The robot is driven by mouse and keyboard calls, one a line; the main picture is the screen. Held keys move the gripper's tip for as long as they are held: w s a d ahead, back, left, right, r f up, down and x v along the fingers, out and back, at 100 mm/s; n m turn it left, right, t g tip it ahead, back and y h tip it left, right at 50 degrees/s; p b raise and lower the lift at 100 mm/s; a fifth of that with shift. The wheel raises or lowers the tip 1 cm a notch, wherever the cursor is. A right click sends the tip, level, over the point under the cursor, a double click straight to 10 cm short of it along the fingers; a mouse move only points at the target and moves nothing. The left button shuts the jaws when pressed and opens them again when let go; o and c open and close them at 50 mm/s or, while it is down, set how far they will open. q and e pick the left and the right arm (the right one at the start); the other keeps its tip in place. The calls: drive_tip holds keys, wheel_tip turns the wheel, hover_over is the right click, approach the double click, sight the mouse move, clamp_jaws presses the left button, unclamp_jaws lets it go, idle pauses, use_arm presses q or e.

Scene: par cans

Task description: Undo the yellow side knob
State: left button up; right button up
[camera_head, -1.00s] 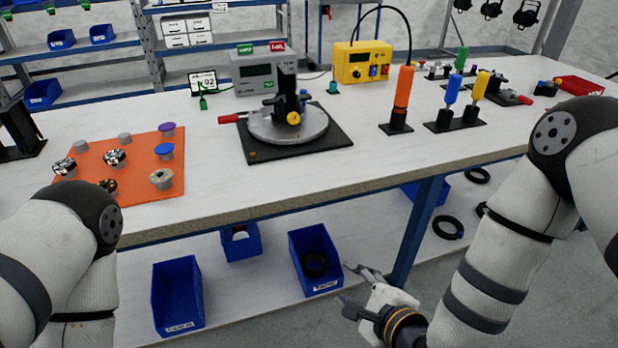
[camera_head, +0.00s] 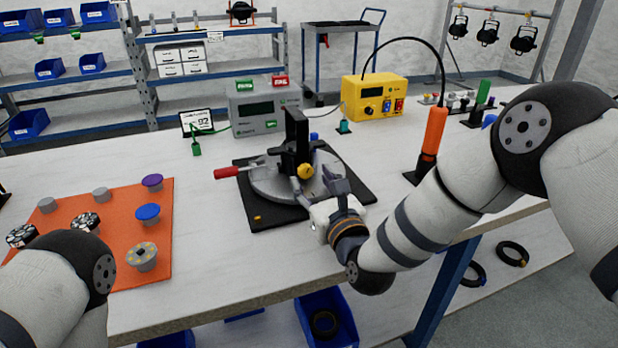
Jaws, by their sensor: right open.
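The yellow side knob (camera_head: 305,171) sits on the near side of a black upright bracket (camera_head: 297,130). The bracket stands on a round grey turntable (camera_head: 268,185) with a red-handled lever (camera_head: 228,172), on a black base mat (camera_head: 262,214). My right gripper (camera_head: 318,186) is open, at the front right of the turntable, its fingers pointing toward the knob. The fingers are close to the knob in the picture; I cannot tell whether they touch it. Only my left arm shows at the lower left; its gripper is out of view.
An orange mat (camera_head: 120,255) with several knobs and round parts lies on the left. Behind the turntable stand a grey meter (camera_head: 262,108) and a yellow power unit (camera_head: 374,98). An orange driver (camera_head: 433,135) stands upright on the right, close to my right arm.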

sight(305, 171)
drive_tip(key=shift+x, duration=1.2)
clamp_jaws()
use_arm(q)
drive_tip(key=shift+s+f, duration=0.15)
drive_tip(key=shift+f, duration=0.05)
drive_tip(key=shift+s+f, duration=0.1)
drive_tip(key=shift+f, duration=0.05)
use_arm(e)
drive_tip(key=shift+d, duration=0.1)
drive_tip(key=shift+f+n+b, duration=0.1)
drive_tip(key=shift+n+b, duration=0.3)
drive_tip(key=shift+n, duration=1.5)
use_arm(q)
drive_tip(key=shift+s+f, duration=0.25)
use_arm(e)
drive_tip(key=shift+n, duration=1.5)
